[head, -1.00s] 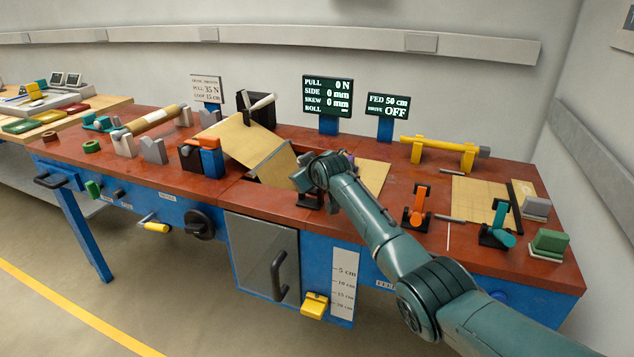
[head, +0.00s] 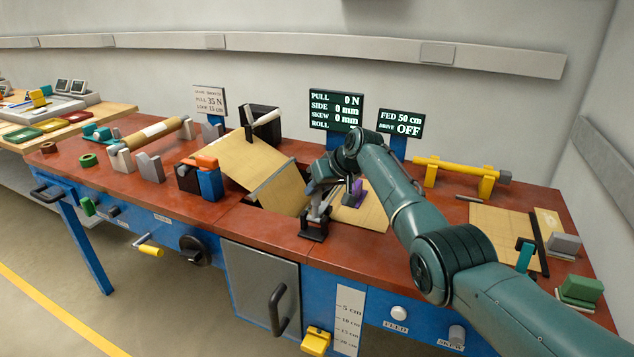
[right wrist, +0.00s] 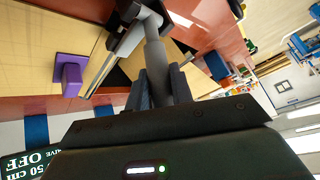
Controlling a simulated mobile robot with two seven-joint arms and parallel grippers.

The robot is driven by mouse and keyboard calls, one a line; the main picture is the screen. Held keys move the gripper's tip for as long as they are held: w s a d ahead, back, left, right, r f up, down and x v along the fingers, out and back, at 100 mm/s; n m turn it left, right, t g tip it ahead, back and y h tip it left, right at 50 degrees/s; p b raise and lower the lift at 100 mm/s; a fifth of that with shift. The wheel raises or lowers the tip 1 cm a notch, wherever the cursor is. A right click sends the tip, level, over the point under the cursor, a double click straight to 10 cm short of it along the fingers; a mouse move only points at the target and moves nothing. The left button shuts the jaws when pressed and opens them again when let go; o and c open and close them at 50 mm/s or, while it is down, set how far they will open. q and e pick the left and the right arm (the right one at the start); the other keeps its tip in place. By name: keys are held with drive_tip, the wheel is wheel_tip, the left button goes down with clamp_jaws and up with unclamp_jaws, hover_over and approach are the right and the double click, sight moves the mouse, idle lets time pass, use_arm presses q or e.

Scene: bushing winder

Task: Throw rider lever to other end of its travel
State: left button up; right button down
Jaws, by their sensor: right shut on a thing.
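The rider lever (head: 321,209) rises from a black bracket (head: 313,229) at the front edge of the red bench. It leans back and to the right in the head view. My right gripper (head: 322,187) is at its upper end, partly hidden by my own arm. In the right wrist view, the lever's grey round shaft (right wrist: 155,58) runs between the two dark fingers of my right gripper (right wrist: 163,90), which are shut on it. The lever's foot and bracket (right wrist: 138,20) show at the top of that view. My left gripper is not in view.
A purple block (head: 357,191) stands on tan sheet just right of the gripper. A tilted tan sheet (head: 245,160) and an opening lie to the left. Display boards (head: 335,110) stand behind. My right arm covers the bench's right middle.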

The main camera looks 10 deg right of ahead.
idle(0.5)
drive_tip(key=c, duration=1.2)
unclamp_jaws()
drive_tip(key=shift+w, duration=0.1)
drive_tip(key=shift+c, duration=0.2)
drive_tip(key=shift+d, duration=0.1)
drive_tip(key=shift+s+d+r, duration=0.2)
drive_tip(key=shift+s+r, duration=0.05)
drive_tip(key=shift+r, duration=0.15)
drive_tip(key=v, duration=1.2)
drive_tip(key=shift+s+d+f, duration=0.1)
